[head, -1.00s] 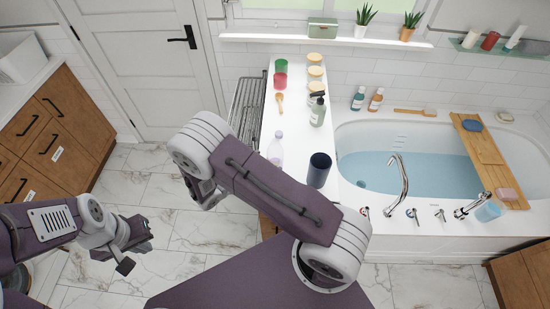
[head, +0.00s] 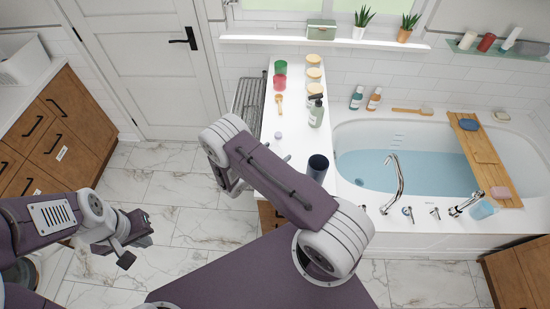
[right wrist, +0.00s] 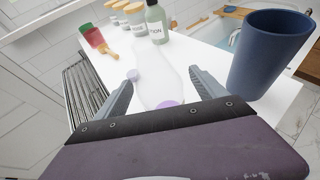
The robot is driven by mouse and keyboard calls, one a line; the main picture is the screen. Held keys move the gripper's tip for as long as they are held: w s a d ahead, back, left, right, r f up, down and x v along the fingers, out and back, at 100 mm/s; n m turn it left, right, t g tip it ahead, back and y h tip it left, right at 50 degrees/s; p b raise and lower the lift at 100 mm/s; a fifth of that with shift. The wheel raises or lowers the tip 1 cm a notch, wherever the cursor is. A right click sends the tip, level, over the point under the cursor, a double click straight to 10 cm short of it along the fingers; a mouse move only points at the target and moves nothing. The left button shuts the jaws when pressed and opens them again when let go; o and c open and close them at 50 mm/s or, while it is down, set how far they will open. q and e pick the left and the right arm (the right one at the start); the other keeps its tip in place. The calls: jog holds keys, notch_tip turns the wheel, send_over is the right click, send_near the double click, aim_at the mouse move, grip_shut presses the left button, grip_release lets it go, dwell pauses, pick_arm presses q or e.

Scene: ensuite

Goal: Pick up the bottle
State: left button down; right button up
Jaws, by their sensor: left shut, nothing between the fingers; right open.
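My right gripper (right wrist: 163,92) is open, with one finger on each side of the bottle in the right wrist view. I cannot tell whether either finger touches it. My left gripper (head: 137,240) is shut and empty over the floor at the left, far from the bottle.
A dark blue cup (right wrist: 265,55) stands close right of the bottle. A green pump bottle (head: 316,112), jars and red and green cups stand farther back on the counter (head: 296,128). A towel rack (head: 248,95) lines its left side; the bathtub (head: 350,140) is at right.

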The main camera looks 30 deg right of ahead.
jog(key=shift+f, duration=0.1)
jog(key=shift+a, duration=0.1)
jog(key=c, duration=1.5)
jog(key=shift+c, duration=0.5)
